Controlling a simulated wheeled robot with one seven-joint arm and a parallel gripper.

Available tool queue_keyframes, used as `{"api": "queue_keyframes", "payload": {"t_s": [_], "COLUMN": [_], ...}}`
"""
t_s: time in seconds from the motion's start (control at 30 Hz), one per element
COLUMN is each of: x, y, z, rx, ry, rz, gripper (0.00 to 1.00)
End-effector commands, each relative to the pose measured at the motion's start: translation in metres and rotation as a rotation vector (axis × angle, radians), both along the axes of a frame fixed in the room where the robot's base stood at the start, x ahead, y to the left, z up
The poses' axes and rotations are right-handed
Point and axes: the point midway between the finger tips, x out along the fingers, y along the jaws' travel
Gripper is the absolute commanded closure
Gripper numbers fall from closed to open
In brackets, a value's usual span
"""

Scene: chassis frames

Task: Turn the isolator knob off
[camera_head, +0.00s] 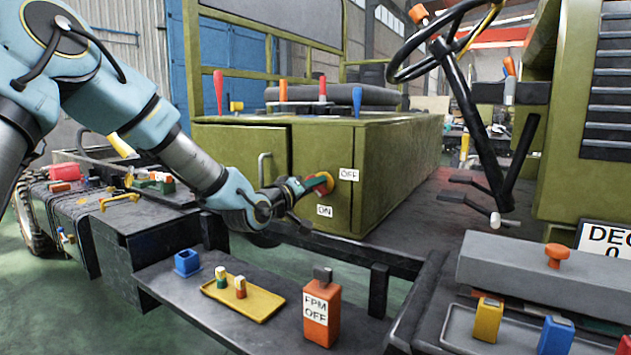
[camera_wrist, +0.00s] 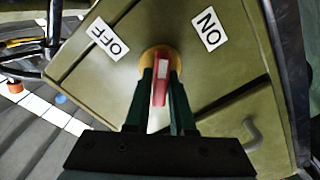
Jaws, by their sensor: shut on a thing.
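The isolator knob is a red handle with a white stripe (camera_wrist: 161,82) on a round yellow base (camera_wrist: 155,55), fixed to the side of the olive green box. In the wrist view the OFF label (camera_wrist: 108,38) is upper left and the ON label (camera_wrist: 209,29) upper right. My gripper (camera_head: 311,187) is shut on the red handle, one finger on each side. The fingers partly hide the handle.
A grey bench below holds a yellow tray (camera_head: 267,305), a blue box (camera_head: 187,263) and an orange FPM OFF block (camera_head: 317,319). A door handle (camera_head: 263,168) sticks out left of my gripper. A steering wheel (camera_head: 440,45) and pedals are at the right.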

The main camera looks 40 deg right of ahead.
Motion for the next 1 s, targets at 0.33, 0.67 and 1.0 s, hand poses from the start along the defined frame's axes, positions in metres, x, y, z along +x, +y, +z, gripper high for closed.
{"api": "queue_keyframes", "payload": {"t_s": [0.33, 0.67, 1.0], "x": [0.0022, 0.002, 0.0019], "y": [0.001, 0.0008, 0.0008], "z": [-0.0012, -0.0033, -0.0048], "rx": [-0.083, -0.15, -0.186], "ry": [0.321, 0.576, 0.717], "rz": [0.001, 0.001, 0.001], "gripper": [1.0, 1.0, 1.0]}}
